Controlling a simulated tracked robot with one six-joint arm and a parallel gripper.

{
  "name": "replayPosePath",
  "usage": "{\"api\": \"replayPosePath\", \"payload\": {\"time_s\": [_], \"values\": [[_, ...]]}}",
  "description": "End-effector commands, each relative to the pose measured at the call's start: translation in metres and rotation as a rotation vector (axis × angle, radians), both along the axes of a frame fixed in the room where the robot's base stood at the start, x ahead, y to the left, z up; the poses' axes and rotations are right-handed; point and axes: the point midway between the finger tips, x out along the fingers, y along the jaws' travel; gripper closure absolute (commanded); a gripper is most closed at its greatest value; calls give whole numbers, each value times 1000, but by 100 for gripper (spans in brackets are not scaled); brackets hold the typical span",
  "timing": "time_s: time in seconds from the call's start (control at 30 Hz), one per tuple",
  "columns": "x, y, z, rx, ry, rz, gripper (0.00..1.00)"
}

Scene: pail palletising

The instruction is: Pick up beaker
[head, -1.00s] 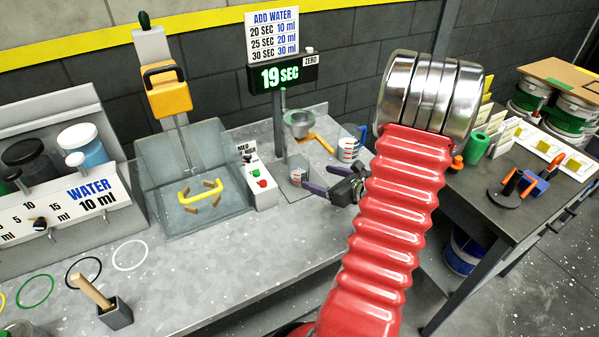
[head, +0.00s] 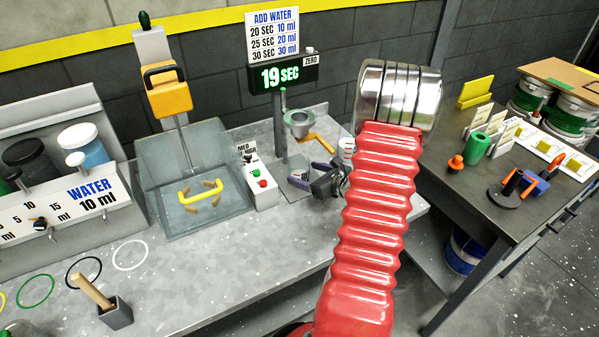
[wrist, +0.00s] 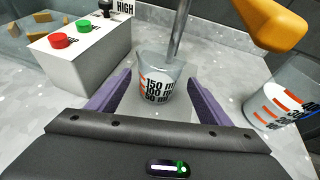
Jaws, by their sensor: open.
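A clear beaker with black and orange volume marks (wrist: 157,88) stands upright in the wrist view, between the two purple fingers of my gripper (wrist: 158,84) and towards their tips. The fingers are open, and a gap shows on each side of the beaker. In the head view my gripper (head: 313,174) is at the foot of the viscosity-cup stand, and the same beaker (head: 298,180) is partly covered by it. A second marked beaker (wrist: 285,97) stands to the right, outside the fingers; in the head view my arm hides part of it (head: 347,146).
A control box with red and green buttons (head: 259,183) stands just left of the beaker. A metal post (wrist: 180,30) rises right behind it. A metal cup with an orange handle (head: 299,122) hangs above. The bench front (head: 200,275) is mostly clear.

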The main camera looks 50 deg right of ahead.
Motion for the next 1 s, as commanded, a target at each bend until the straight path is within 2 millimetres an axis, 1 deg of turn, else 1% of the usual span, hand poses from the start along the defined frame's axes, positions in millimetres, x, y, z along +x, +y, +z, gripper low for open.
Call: {"api": "replayPosePath", "payload": {"time_s": [0.03, 0.13, 0.3, 0.83, 1.0], "values": [[7, 1, -4, 1, 1, 4, 28], [20, 0, -9, 0, 0, 3, 28], [32, -2, -14, 0, -1, 1, 28], [32, -2, -14, 0, 0, 0, 28], [32, -2, -14, 0, 0, 0, 39]]}}
